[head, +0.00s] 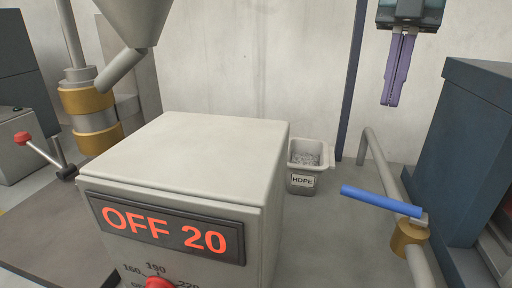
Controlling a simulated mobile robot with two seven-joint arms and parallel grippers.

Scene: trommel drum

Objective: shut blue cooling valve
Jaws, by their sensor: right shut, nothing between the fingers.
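The blue cooling valve lever (380,201) sticks out to the left from the top of a brass valve body (408,238) at the lower right. It lies across the grey pipe (386,167) rather than along it. My right gripper (392,101), with purple fingers, hangs pointing down at the top right. Its fingers are shut and empty. It is above the lever in the picture and clear of it. My left gripper is not in view.
A control box (200,150) reading "OFF 20" fills the centre front. An HDPE bin (303,181) with pellets stands behind it. A dark blue machine (460,140) is close at the right of the valve. A red-knobbed lever (38,149) is at the left.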

